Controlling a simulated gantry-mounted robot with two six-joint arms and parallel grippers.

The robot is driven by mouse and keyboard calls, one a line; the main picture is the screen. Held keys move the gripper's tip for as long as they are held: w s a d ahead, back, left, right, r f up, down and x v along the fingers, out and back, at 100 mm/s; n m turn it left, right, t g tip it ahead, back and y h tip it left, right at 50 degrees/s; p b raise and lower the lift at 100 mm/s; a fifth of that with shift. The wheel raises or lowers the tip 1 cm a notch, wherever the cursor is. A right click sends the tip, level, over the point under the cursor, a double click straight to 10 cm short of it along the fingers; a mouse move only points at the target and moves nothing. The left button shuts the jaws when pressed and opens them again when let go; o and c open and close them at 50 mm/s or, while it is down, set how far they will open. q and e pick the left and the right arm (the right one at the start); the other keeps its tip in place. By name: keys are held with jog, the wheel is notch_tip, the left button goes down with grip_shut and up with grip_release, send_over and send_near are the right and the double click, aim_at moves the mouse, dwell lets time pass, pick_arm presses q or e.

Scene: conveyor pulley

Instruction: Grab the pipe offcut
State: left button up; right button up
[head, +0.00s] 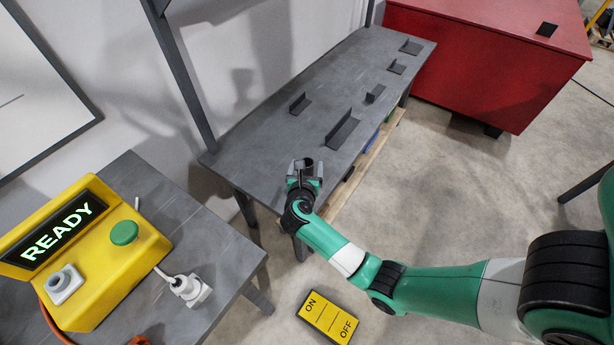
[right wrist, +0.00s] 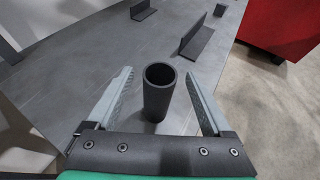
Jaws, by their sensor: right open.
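The pipe offcut (right wrist: 157,95) is a short dark grey hollow tube standing upright on the grey table (right wrist: 75,65). In the head view the pipe offcut (head: 308,165) shows near the table's front end, partly hidden by my gripper. My right gripper (head: 306,172) is open at the pipe. In the right wrist view my right gripper (right wrist: 160,92) has one finger on each side of the pipe, with a visible gap on both sides. My left gripper is not in view.
Several dark angle brackets, among them a long one (head: 342,131), lie farther along the table. A red cabinet (head: 480,65) stands beyond it. A yellow control box (head: 100,255) with a green button sits on the left table. A yellow ON/OFF panel (head: 328,317) shows below.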

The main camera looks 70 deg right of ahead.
aim_at(308, 162)
jog(key=b+x, duration=0.4)
jog(key=x, duration=0.1)
jog(key=shift+a+f, duration=0.1)
jog(key=shift+f, duration=0.2)
jog(key=shift+r, duration=0.1)
grip_shut()
